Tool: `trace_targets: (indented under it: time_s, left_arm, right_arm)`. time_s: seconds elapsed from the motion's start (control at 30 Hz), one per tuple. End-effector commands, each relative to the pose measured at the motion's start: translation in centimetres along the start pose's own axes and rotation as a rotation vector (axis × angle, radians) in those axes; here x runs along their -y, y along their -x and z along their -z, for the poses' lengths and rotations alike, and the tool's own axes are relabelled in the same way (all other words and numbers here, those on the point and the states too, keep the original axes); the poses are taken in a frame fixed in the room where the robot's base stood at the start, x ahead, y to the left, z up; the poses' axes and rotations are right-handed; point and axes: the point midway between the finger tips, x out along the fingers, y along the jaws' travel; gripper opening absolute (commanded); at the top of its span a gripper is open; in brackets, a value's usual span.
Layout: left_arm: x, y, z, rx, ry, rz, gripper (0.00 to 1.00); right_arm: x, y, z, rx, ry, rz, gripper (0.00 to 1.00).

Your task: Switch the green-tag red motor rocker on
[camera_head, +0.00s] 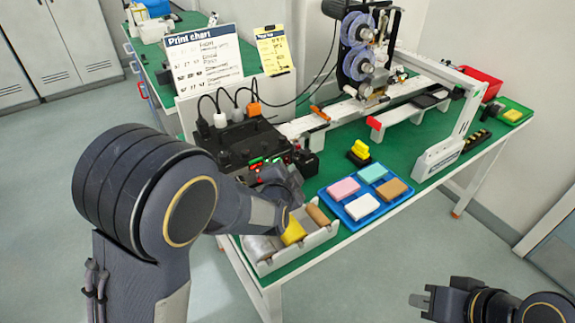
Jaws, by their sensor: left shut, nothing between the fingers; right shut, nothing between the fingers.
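The black control box (232,143) sits at the left end of the green-topped bench, with plugs and cables at its back. Small green and red marks (256,161) show along its front right part. They are too small to tell which is the green-tag red motor rocker or how it is set. My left gripper (272,176) is shut and empty close to the front right of the box, partly hiding it. I cannot tell whether it touches. My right gripper (420,302) is shut and empty at the lower right, away from the bench.
A white tray (262,264) with a yellow item lies in front of the box. A blue tray (344,219) with coloured blocks is to its right. Behind stand a print chart (203,58), a yellow note (273,50) and a machine with blue reels (357,66).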

Motion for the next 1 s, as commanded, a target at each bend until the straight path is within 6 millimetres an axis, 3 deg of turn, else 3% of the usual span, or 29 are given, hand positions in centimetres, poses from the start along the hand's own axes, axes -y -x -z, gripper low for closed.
trace_targets:
  time_s: [1.0]
  left_arm:
    - [-0.04, 0.14, 0.23, -0.002, -0.001, -0.001, 0.0]
  right_arm:
    - [0.1, 0.21, 0.11, 0.0, 0.0, 0.0, 0.0]
